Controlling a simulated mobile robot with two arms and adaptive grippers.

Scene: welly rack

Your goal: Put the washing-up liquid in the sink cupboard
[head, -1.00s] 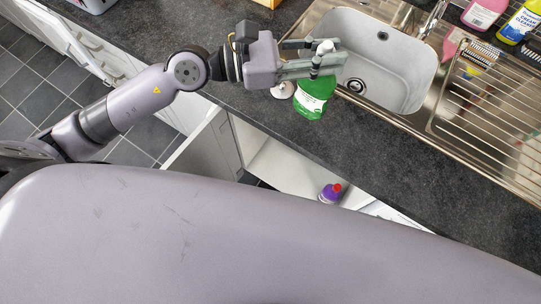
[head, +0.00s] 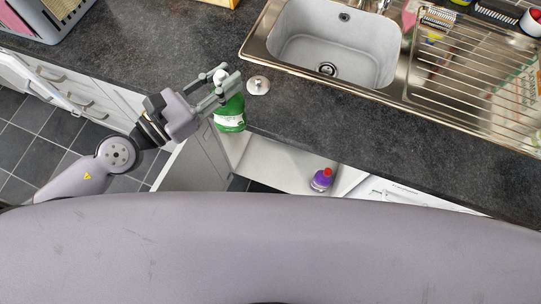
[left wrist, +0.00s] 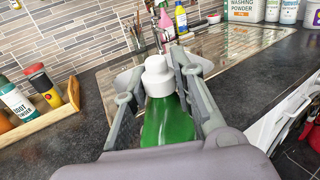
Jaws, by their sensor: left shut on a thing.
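The washing-up liquid is a green bottle (head: 231,117) with a white cap and a white label. My left gripper (head: 220,88) is shut on it near its top and holds it upright at the front edge of the worktop. A purple bottle with a red cap (head: 321,180) stands inside. My right gripper is not in view.
The steel sink (head: 335,45) and drainer (head: 470,75) lie behind and to the right. A sink plug (head: 258,86) lies on the worktop (head: 150,50) beside the bottle. A grey crate (head: 45,15) stands at the far left. A wooden tray of bottles (left wrist: 40,120) shows in the wrist view.

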